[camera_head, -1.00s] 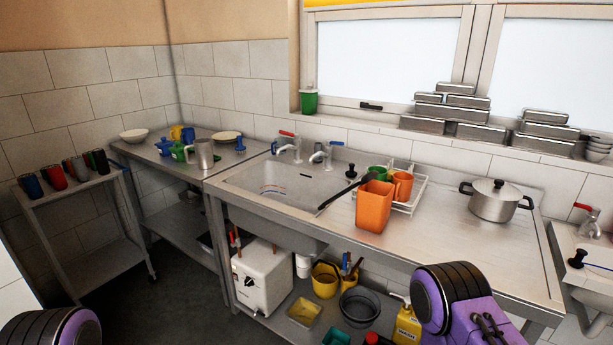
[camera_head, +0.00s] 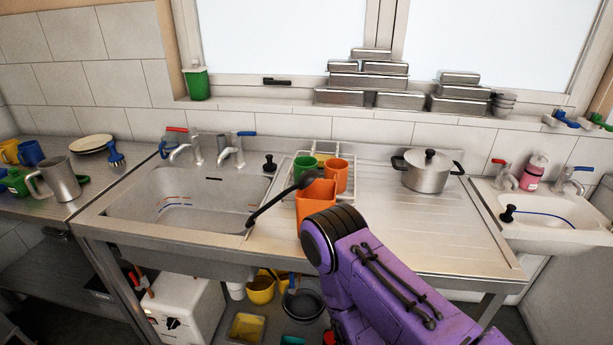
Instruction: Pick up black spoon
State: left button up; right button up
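The black spoon (camera_head: 272,206) lies slanted at the right rim of the large sink. Its handle end is low on the left and its bowl is raised over the top of an orange square container (camera_head: 316,203). I cannot tell whether the bowl touches the container. My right arm comes in from the bottom right, with its dark ring just in front of the container, hiding the container's lower part. No fingers of my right gripper show. My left arm and gripper are out of the picture.
A white rack (camera_head: 302,165) with orange and green cups stands behind the container.

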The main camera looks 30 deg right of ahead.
aim_at(306, 178)
jog(key=z, duration=0.6)
jog(key=i, duration=0.6)
jog(key=z, duration=0.7)
